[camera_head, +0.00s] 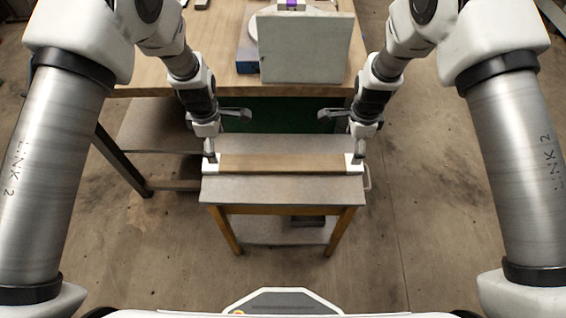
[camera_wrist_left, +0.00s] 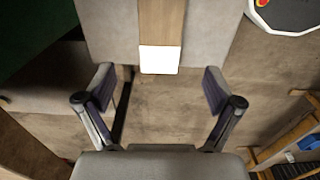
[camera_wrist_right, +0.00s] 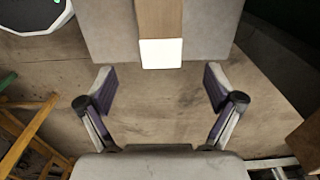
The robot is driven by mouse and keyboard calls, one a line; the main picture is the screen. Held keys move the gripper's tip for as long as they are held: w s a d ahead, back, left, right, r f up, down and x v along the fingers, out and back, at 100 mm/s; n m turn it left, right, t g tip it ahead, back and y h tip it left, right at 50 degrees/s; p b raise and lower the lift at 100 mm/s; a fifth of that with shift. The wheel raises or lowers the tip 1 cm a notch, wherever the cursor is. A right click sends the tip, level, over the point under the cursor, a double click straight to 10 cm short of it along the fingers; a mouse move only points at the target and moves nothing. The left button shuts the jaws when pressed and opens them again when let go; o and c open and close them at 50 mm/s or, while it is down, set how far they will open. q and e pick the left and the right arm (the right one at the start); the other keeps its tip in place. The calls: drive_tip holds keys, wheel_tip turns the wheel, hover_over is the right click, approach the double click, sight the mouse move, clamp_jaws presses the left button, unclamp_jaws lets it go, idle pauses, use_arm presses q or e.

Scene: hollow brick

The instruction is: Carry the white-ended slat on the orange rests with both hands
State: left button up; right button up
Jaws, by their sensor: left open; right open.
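The slat (camera_head: 282,162) is a brown wooden bar lying across the small grey-topped table. Its left white end (camera_head: 212,167) and right white end (camera_head: 354,165) are near the table's sides. My left gripper (camera_head: 210,156) is open and empty at the left end; in the left wrist view the white end (camera_wrist_left: 159,60) lies ahead, centred between the spread fingers (camera_wrist_left: 159,88). My right gripper (camera_head: 358,156) is open and empty at the right end; the right wrist view shows the white end (camera_wrist_right: 161,54) likewise centred ahead of the fingers (camera_wrist_right: 160,88). I cannot make out orange rests.
The small table (camera_head: 280,190) has an orange frame below its top. Behind it, a wooden workbench (camera_head: 150,62) holds an upright pale panel (camera_head: 306,48) and a blue block (camera_head: 246,55). Concrete floor (camera_head: 415,215) is open to the right.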

sight(220, 162)
use_arm(q)
drive_tip(key=shift+a+f, duration=0.1)
drive_tip(key=shift+f, duration=0.1)
use_arm(e)
drive_tip(key=shift+a+f, duration=0.1)
drive_tip(key=shift+f, duration=0.05)
use_arm(q)
wheel_tip(220, 162, down, 8)
drive_tip(key=shift+a+r, duration=0.15)
use_arm(e)
wheel_tip(220, 162, down, 8)
drive_tip(key=shift+a+r, duration=0.15)
drive_tip(key=shift+r, duration=0.1)
use_arm(q)
drive_tip(key=c, duration=1.5)
use_arm(e)
drive_tip(key=c, duration=1.5)
use_arm(q)
drive_tip(key=shift+r, duration=0.1)
